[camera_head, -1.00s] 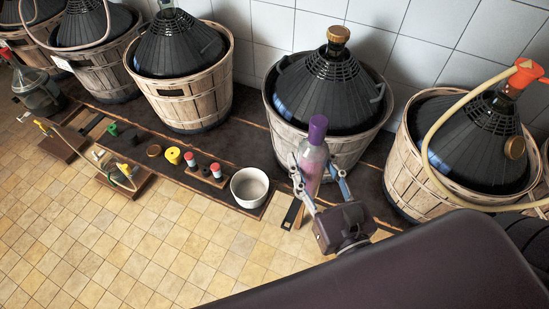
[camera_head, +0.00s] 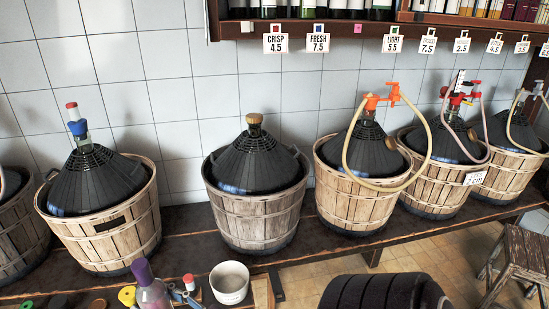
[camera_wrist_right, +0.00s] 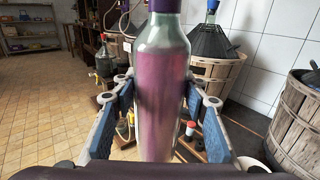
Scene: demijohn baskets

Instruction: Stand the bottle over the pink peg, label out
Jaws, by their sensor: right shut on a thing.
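The bottle (camera_head: 152,292) has a purple cap and clear glass with a pink-purple panel. It is at the bottom edge of the head view, its lower part cut off. In the right wrist view the bottle (camera_wrist_right: 163,52) stands roughly upright between the blue-padded fingers of my right gripper (camera_wrist_right: 161,88), which is shut on it. The purple panel faces the wrist camera. A small pink patch (camera_head: 357,29) shows on the shelf edge at the top; I cannot tell whether it is the pink peg. My left gripper is not in view.
Demijohns in slatted baskets (camera_head: 255,215) line the dark bench (camera_head: 310,247). A bottle shelf (camera_head: 240,30) with price tags hangs above. A wooden stool (camera_head: 520,245) stands at the right.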

